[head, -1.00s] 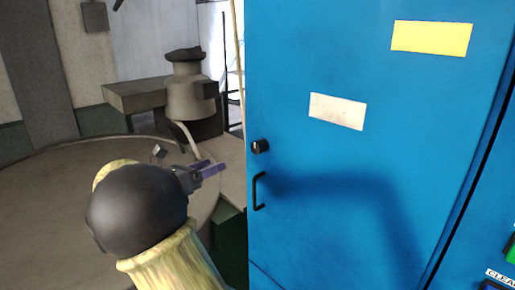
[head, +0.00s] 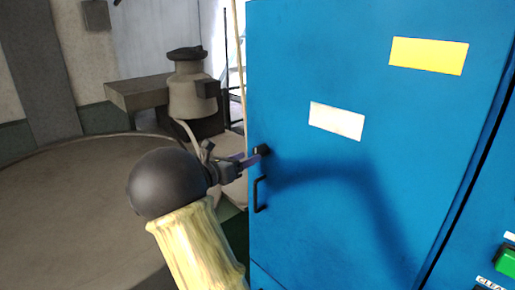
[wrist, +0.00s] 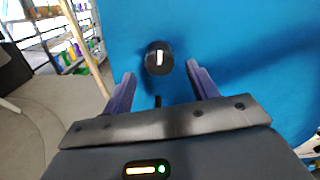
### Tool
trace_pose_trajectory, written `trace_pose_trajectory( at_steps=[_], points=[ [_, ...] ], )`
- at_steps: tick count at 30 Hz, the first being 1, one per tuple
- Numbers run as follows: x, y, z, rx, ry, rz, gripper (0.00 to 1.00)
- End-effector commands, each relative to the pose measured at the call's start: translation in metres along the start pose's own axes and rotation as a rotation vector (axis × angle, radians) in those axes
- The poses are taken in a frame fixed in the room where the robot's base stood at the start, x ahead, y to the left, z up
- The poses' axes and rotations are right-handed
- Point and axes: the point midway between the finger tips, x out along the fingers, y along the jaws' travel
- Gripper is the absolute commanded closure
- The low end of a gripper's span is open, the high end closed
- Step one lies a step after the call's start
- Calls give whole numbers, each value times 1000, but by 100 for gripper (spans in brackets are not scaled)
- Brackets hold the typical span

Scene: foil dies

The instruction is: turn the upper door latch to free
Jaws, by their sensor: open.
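The upper door latch (wrist: 159,58) is a round black knob with a white mark, on the blue door (head: 310,70) near its left edge. In the wrist view the white mark points nearly straight up and down. My gripper (wrist: 160,82) is open, with one purple finger on each side of the latch's line and the latch just beyond the fingertips. In the head view the fingertips of my gripper (head: 258,153) overlap the latch; contact cannot be told. A black bar handle (head: 258,194) sits just below the latch.
A white label (head: 337,121) and a yellow label (head: 428,56) are on the door. A green button (head: 506,259) is at the lower right. A grey machine (head: 193,90) stands behind at left. Shelves (wrist: 75,35) show at the wrist view's upper left.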

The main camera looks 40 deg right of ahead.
Motion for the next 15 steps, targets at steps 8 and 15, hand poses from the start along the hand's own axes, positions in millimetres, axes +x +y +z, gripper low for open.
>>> trace_pose_trajectory(
  at_steps=[8,15],
  points=[
    [44,0,2,0,0,-1,41],
    [54,1,1,1,-1,3,41]
  ],
)
